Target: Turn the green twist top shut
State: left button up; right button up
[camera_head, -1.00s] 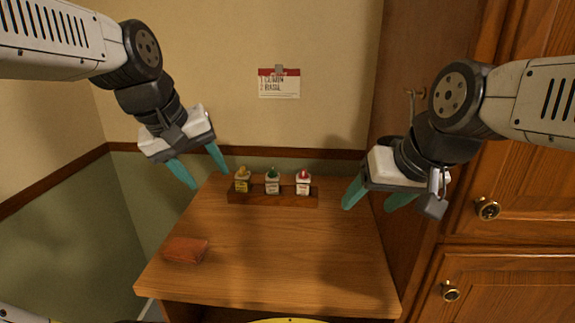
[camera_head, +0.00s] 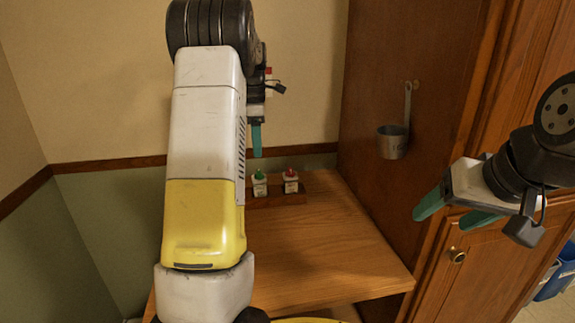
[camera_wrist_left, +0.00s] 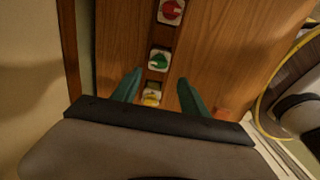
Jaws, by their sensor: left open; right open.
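The bottle with the green twist top (camera_head: 260,175) stands in the wooden rack at the back of the counter, next to the red-topped bottle (camera_head: 290,174). In the left wrist view the green top (camera_wrist_left: 159,61) lies just beyond the open fingers, between their lines. My left gripper (camera_head: 256,140) is open and above the rack; in the left wrist view its two teal fingers (camera_wrist_left: 160,90) are apart and empty. The yellow-topped bottle (camera_wrist_left: 152,98) lies between the fingers in that view, low and partly hidden by my wrist. My right gripper (camera_head: 455,212) is open and empty at the right, before the cabinet.
The wooden rack (camera_head: 283,200) holds the bottles. The counter (camera_head: 330,250) has free room at its front right. A metal measuring cup (camera_head: 393,140) hangs on the cabinet side. My left arm hides the counter's left part in the head view.

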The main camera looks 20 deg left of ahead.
aim_at(259, 172)
pick_arm(q)
jog(key=shift+w+f, duration=0.2)
jog(key=shift+f, duration=0.5)
notch_tip(259, 172, down, 7)
jog(key=shift+r, duration=0.2)
grip_shut()
